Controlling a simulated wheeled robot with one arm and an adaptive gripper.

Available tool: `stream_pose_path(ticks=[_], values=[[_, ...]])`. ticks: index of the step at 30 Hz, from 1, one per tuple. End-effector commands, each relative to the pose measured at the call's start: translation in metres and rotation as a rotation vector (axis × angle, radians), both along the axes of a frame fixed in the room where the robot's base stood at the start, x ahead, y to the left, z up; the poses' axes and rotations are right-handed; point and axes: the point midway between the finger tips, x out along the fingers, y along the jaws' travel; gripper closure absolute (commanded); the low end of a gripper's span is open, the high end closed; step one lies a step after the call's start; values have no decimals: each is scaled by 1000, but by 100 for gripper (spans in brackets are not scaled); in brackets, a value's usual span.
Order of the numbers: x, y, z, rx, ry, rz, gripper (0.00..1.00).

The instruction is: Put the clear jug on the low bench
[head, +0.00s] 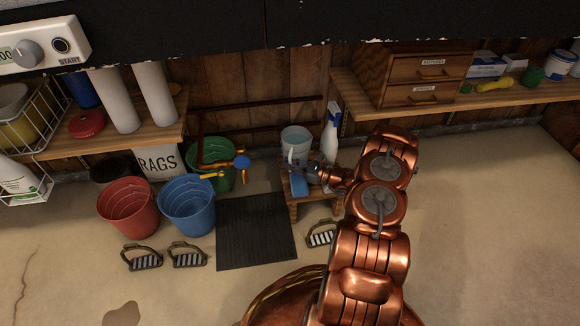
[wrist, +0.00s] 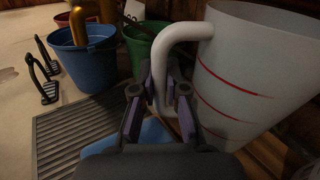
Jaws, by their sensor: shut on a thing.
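The clear jug (head: 296,139), whitish with red marks and a white handle, is at the low bench (head: 316,195) in the head view. It looks upright over the back of the bench; whether its base touches the top I cannot tell. The jug (wrist: 258,70) fills the right of the wrist view. My gripper (head: 310,172) is at the jug's handle. In the wrist view my gripper (wrist: 158,105) is shut on the handle, fingers on either side of it. My arm hides the bench's right side.
Green (head: 222,178), blue (head: 187,206) and red buckets (head: 128,207) stand left. A dark ribbed mat (head: 254,232) lies on the open floor.

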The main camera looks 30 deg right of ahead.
Motion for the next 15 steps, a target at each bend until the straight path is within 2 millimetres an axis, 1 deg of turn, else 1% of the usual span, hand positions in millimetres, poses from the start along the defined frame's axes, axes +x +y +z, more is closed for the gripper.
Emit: stream_pose_path(ticks=[6,10,11,15], values=[[1,-1,2,-2,-5,-1,100],[1,0,-1,-2,-5,0,100],[1,-1,0,-2,-5,0,85],[1,0,0,-1,-4,0,70]])
